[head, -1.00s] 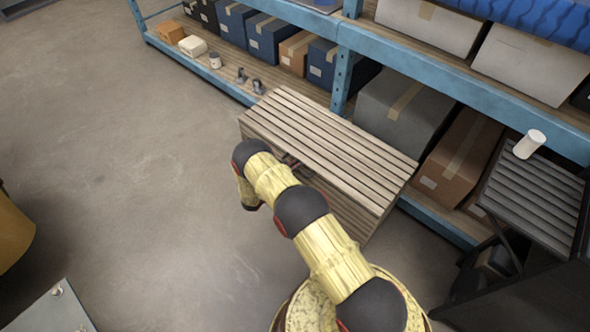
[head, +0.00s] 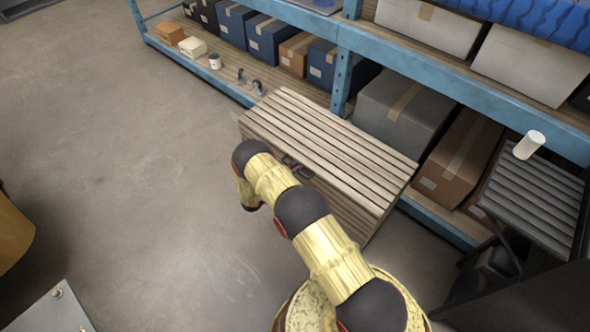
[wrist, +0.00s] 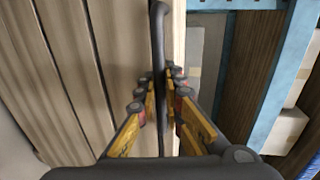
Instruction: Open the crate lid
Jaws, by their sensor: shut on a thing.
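The slatted wooden crate (head: 345,210) stands on the floor in front of the shelving in the head view. Its lid (head: 325,140) lies on top and looks flat; I cannot tell whether there is a gap under it. A dark handle (head: 296,168) shows at the crate's near side, partly behind my arm. In the wrist view the handle is a dark bar (wrist: 158,35) beside pale wood boards. My gripper (wrist: 161,82) is shut on this bar, with fingers on both sides of it.
Blue shelving (head: 400,75) with boxes runs behind the crate. A brown carton (head: 458,160) is to its right. A dark slatted surface (head: 535,200) with a white cylinder (head: 529,145) stands at far right. The floor (head: 130,170) to the left is clear.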

